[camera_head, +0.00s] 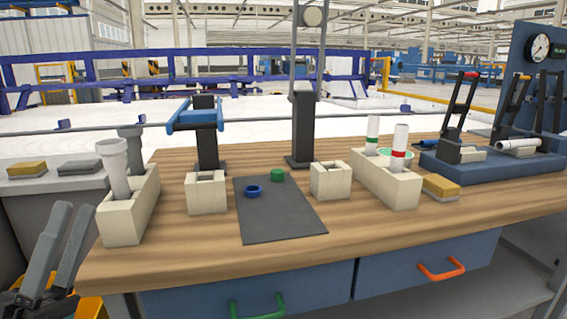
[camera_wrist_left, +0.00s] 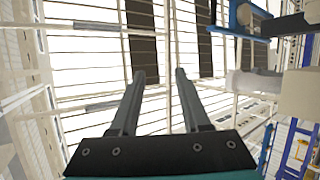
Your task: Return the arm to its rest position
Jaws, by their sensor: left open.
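My left gripper (camera_head: 79,207) is at the lower left of the head view, beside the left end of the wooden workbench (camera_head: 400,245) and apart from it. Its two grey fingers point up and stand apart with nothing between them. In the left wrist view the same gripper (camera_wrist_left: 160,75) is open and empty, facing bright ceiling beams and lights. Most of the left arm is out of the picture. My right gripper is not in view.
A cream holder (camera_head: 128,220) with grey pipes stands at the bench's left end. A dark mat (camera_head: 280,222) carries a blue ring (camera_head: 254,191) and a green ring (camera_head: 277,175). Another cream holder (camera_head: 388,188) holds white pipes with red and green bands.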

